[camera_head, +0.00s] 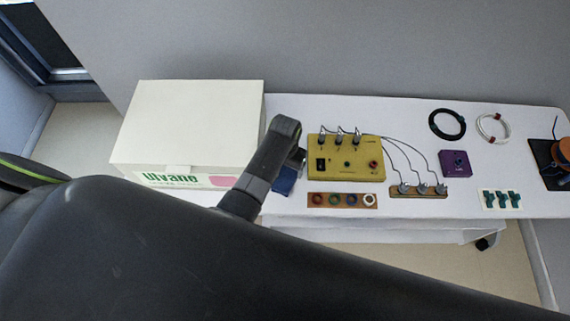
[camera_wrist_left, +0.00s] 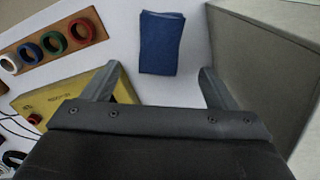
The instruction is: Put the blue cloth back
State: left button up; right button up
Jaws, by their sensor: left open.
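The blue cloth (camera_wrist_left: 161,43) lies folded flat on the white table in the left wrist view, apart from the fingers and between their directions. In the head view a part of the blue cloth (camera_head: 285,181) shows beside my left arm, which hides the rest. My left gripper (camera_wrist_left: 155,78) is open and empty, with its two fingers spread wide. In the head view my left gripper (camera_head: 298,158) is over the table between the white box and the yellow unit. My right gripper is in neither view.
A large white box (camera_head: 190,120) stands left of the cloth. The yellow unit (camera_head: 345,158) with wires and a wooden strip of coloured rings (camera_head: 342,201) are to its right. A purple box (camera_head: 455,164), cable coils (camera_head: 447,124) and small green parts (camera_head: 501,199) lie farther right on the table (camera_head: 370,108).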

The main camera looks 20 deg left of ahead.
pick_arm(q)
notch_tip(320, 180, up, 4)
jog(key=shift+r+p, duration=0.1)
jog(key=shift+p, duration=0.65)
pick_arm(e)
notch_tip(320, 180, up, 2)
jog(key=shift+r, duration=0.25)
pick_arm(q)
jog(key=shift+s, duration=0.15)
